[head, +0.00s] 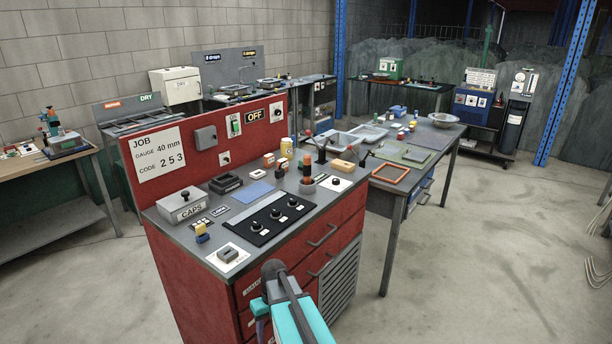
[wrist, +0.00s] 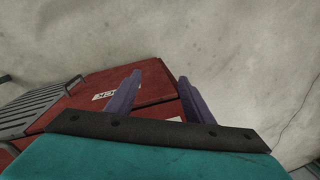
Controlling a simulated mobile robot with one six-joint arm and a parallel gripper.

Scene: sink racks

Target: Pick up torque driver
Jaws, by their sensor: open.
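An upright tool with an orange-red handle (head: 307,168) stands in a dark base on the right part of the red bench's grey top (head: 262,237) in the head view. It looks like the torque driver, but it is too small to be sure. My gripper (wrist: 158,80) is open and empty in the wrist view, its two purple fingers apart. They point at the bench's red front and the concrete floor. In the head view my teal arm end is low, in front of the bench's near corner, well apart from the tool. The tool is out of the wrist view.
The bench top also holds a grey CAPS box (head: 185,206), a black knob panel (head: 272,222), a blue pad (head: 253,192) and a yellow jar (head: 287,148). A red back panel (head: 195,155) rises behind. A second table with an orange frame (head: 390,172) stands right.

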